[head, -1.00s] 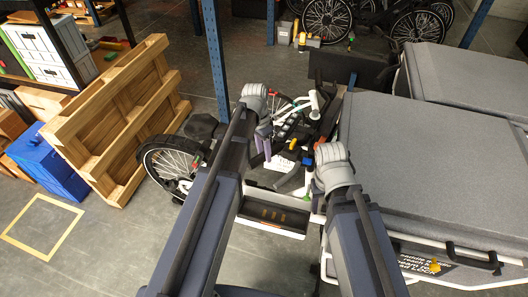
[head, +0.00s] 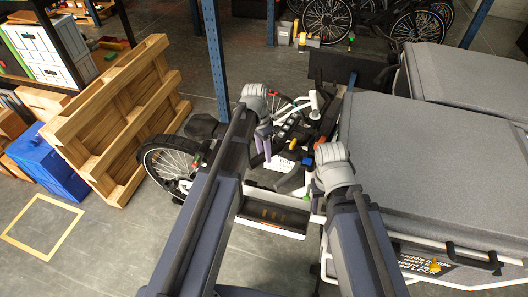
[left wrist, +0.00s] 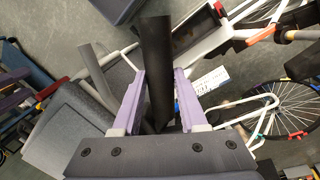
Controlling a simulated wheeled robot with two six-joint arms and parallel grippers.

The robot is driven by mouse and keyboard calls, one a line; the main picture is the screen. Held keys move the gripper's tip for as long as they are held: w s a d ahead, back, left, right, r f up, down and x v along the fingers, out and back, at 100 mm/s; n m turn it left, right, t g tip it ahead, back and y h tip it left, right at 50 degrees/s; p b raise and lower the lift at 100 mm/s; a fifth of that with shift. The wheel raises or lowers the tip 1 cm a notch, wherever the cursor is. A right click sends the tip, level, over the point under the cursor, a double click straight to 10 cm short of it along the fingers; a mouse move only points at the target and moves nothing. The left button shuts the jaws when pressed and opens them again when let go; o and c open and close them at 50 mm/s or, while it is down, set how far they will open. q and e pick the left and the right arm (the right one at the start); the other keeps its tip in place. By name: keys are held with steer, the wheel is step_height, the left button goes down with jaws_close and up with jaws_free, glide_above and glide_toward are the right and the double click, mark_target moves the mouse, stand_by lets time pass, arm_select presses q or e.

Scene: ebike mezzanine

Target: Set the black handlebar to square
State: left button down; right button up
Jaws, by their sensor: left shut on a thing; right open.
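In the left wrist view, a black handlebar tube (left wrist: 155,65) runs upright between the purple fingers of my left gripper (left wrist: 157,95). The fingers are shut on it. In the head view the purple fingers of my left gripper (head: 263,143) reach down to the bike's front area, and the grip point is partly hidden by my arm. My right gripper (head: 316,176) is open to the right of it, its fingers mostly hidden by my wrist. The bike's spoked wheel (head: 168,168) and black saddle (head: 201,127) show at the left.
Large grey cases (head: 430,165) fill the right side. A wooden pallet (head: 115,115) leans at the left beside a blue box (head: 48,165). A blue post (head: 214,60) stands behind. Floor at the lower left is clear.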

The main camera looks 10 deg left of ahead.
arm_select(q)
steer(key=s+d+n, duration=0.2)
steer(key=d, duration=0.3)
steer(key=shift+s+d+r+n, duration=0.2)
steer(key=shift+s+r+n, duration=0.1)
steer(key=shift+c, duration=2.2)
jaws_free()
steer(key=shift+p, duration=0.3)
step_height(320, 180, up, 8)
steer(key=a+p, duration=0.1)
steer(key=p, duration=0.6)
steer(key=shift+w+a+f, duration=0.2)
steer(key=shift+w, duration=0.2)
